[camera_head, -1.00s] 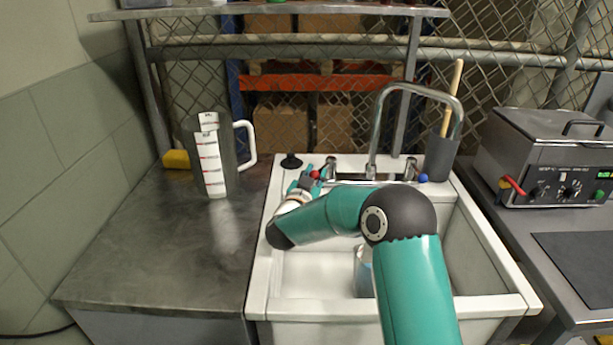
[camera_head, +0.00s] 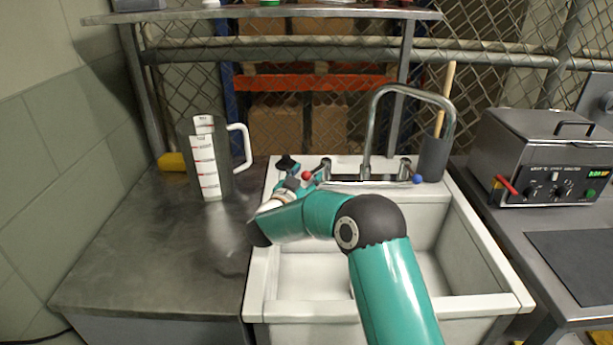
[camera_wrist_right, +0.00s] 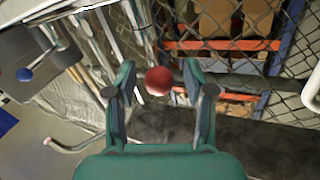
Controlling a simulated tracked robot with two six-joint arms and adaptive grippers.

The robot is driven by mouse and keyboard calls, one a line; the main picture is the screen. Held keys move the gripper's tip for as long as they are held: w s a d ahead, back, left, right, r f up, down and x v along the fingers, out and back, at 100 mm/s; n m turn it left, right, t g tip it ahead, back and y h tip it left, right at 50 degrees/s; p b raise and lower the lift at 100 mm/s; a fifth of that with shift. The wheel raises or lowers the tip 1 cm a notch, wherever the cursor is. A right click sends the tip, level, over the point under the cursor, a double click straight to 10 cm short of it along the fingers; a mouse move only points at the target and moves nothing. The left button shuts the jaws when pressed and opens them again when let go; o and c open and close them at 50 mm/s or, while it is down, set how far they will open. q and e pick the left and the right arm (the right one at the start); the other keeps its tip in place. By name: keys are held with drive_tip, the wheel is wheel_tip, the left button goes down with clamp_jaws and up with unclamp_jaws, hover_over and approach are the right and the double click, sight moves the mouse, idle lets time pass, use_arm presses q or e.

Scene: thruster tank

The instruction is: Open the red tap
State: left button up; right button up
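The red tap's round red knob (camera_head: 307,176) is at the left end of the tap fitting at the back of the white sink (camera_head: 262,285). My right gripper (camera_head: 299,178) is beside it, mostly hidden by my wrist. In the right wrist view the red knob (camera_wrist_right: 158,81) shows between the two teal fingers of my right gripper (camera_wrist_right: 160,88). The fingers are open, with gaps on both sides of the knob. The blue tap knob (camera_head: 417,179) is to the right of the curved metal spout (camera_head: 372,125). My left gripper is out of view.
A measuring jug (camera_head: 208,160) with a white handle stands on the dark counter to the left. A dark holder (camera_head: 433,157) with a wooden-handled brush stands at the sink's back right corner. A metal bath unit (camera_head: 545,155) is further right.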

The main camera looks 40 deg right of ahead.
wheel_tip(320, 180, up, 10)
drive_tip(key=shift+f, duration=0.1)
idle(0.6)
